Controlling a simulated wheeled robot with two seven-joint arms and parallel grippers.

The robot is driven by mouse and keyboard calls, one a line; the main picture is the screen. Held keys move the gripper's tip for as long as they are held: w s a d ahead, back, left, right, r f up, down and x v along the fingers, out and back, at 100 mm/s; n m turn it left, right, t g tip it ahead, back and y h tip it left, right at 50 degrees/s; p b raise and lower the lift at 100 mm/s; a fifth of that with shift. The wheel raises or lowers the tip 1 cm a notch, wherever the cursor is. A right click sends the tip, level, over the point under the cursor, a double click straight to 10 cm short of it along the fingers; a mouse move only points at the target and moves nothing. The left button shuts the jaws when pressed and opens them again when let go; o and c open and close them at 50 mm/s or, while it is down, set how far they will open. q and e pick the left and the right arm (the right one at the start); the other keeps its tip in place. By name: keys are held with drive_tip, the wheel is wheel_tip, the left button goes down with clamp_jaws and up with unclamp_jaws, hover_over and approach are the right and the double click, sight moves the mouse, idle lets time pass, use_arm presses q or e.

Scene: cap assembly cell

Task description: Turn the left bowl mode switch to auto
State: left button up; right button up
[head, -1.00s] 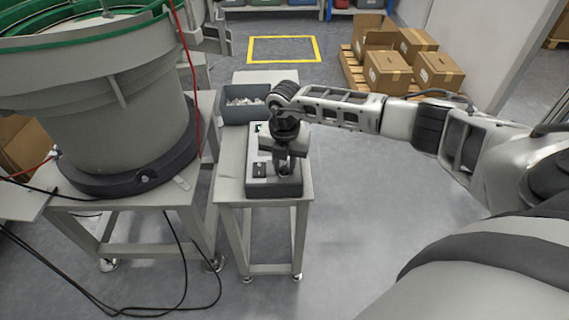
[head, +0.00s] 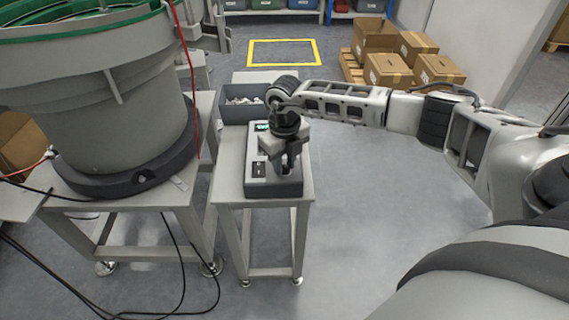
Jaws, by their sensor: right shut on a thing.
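The control box (head: 262,189) is a grey box with a dark lower body, on a narrow table beside the bowl feeder (head: 115,125). A green display (head: 262,126) shows at its far end and a small black panel item (head: 258,169) at its near left. My right gripper (head: 284,170) points down over the right part of the box's top, its fingers shut on a small part there. That part, apparently a mode switch, is hidden by the fingers, so its setting cannot be read. My left gripper is out of view.
A grey bin (head: 238,108) with small pale parts stands behind the box on the table (head: 230,178). The feeder stands close on the left, with red and black cables. Cardboard boxes (head: 388,68) on a pallet stand at the back right. The floor right of the table is clear.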

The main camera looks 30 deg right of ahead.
sight(284, 165)
drive_tip(key=shift+n, duration=0.9)
drive_tip(key=o, duration=1)
drive_tip(key=shift+r, duration=0.15)
wheel_tip(284, 165, up, 16)
drive_tip(key=shift+f, duration=0.2)
